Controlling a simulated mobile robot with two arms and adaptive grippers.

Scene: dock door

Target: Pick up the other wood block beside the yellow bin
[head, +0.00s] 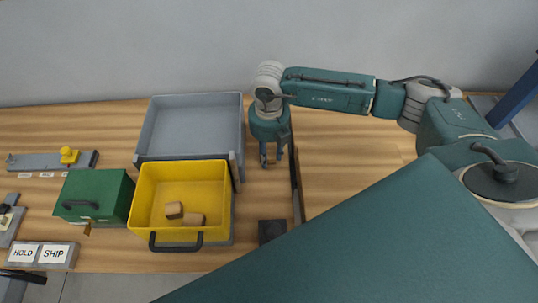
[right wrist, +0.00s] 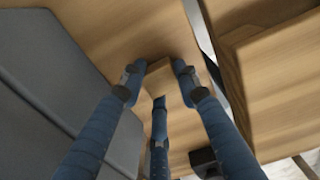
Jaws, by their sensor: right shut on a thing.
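My right gripper (head: 268,158) points down to the right of the yellow bin (head: 148,196), beside the grey tray. In the right wrist view my right gripper (right wrist: 160,82) has its fingers closed around a light wood block (right wrist: 168,78). The wood table shows close behind this block; I cannot tell whether they touch. The fingers hide the block in the head view. Two small wood blocks (head: 174,210) lie inside the yellow bin near its front.
A grey tray (head: 190,99) stands behind the yellow bin, and a green box (head: 97,196) stands left of it. A small dark square block (head: 271,231) lies in front of my right gripper. A raised dark strip (head: 296,190) runs to its right.

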